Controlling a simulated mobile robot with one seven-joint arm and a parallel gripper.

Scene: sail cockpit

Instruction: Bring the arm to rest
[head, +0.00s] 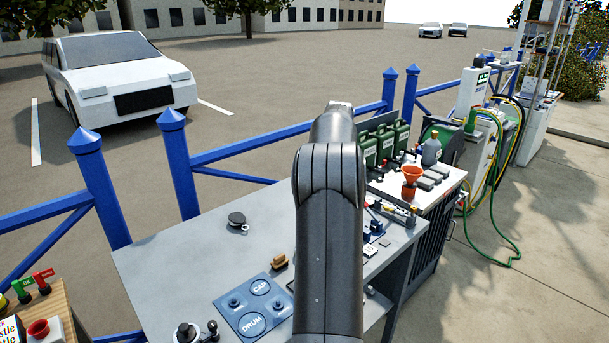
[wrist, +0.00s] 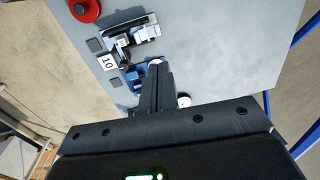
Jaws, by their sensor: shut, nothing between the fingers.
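My gripper (wrist: 156,68) shows in the wrist view with its dark fingers together and nothing held. The fingers point over a grey worktop (wrist: 220,45), near a blue and metal device (wrist: 135,36) and a small tag marked 10 (wrist: 108,62). I cannot tell how high above the top the fingertips are. In the head view my black arm (head: 330,230) reaches up and away over the grey bench (head: 160,260), and it hides the gripper.
A blue plate marked CAP and DATUM (head: 240,318), a brown block (head: 279,262) and a black disc (head: 237,218) are on the bench. A blue railing (head: 240,149) runs behind.

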